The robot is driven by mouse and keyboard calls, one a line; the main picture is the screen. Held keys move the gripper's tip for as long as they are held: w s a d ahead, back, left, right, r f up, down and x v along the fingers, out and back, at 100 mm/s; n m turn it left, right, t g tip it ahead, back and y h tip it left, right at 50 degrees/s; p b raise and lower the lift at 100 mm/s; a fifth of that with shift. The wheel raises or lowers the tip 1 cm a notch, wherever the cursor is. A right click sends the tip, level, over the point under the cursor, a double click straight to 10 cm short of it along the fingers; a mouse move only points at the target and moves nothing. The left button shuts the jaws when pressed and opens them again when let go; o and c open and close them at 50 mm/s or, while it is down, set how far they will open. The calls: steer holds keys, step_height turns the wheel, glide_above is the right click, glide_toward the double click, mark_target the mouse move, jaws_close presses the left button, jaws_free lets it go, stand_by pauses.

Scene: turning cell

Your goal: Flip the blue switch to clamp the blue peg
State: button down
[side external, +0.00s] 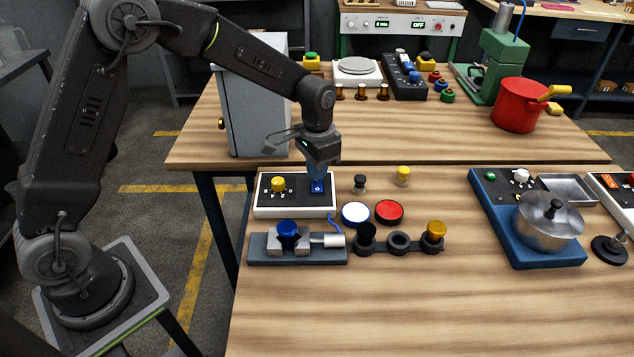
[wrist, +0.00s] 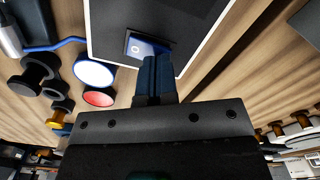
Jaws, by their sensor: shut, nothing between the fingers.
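The blue switch (side external: 317,187) is on the right part of a white-edged black panel; it also shows in the wrist view (wrist: 134,48). My gripper (side external: 319,172) is shut and empty, pointing down at the switch. Its fingertips are at or just above the switch; I cannot tell whether they touch. In the wrist view my blue fingers (wrist: 156,75) end close beside the switch. The blue peg (side external: 288,230) stands upright between the grey jaws of a clamp (side external: 265,254) in front of the panel. A blue tube runs from the clamp's cylinder (side external: 333,240) towards the panel.
A yellow knob (side external: 278,184) sits left on the panel. White (side external: 355,213) and red (side external: 389,211) discs lie to the right. A dark holder row (side external: 398,243) carries black and yellow pegs. A blue hotplate with a pot (side external: 547,225) stands farther right.

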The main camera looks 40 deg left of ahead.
steer(key=shift+f, duration=0.6)
steer(key=shift+r, duration=3.55)
steer(key=shift+s+r, duration=0.1)
steer(key=shift+r, duration=0.15)
steer(key=s+a+r+n+t, duration=0.2)
steer(key=s+r+t, duration=0.1)
steer(key=s+r, duration=0.9)
steer(key=s+f+n+t, duration=0.1)
steer(key=s+t, duration=0.1)
steer(key=s, duration=1.1)
steer(key=shift+s+a+f+t, duration=0.2)
steer(key=shift+a+t, duration=0.05)
steer(key=shift+t, duration=0.05)
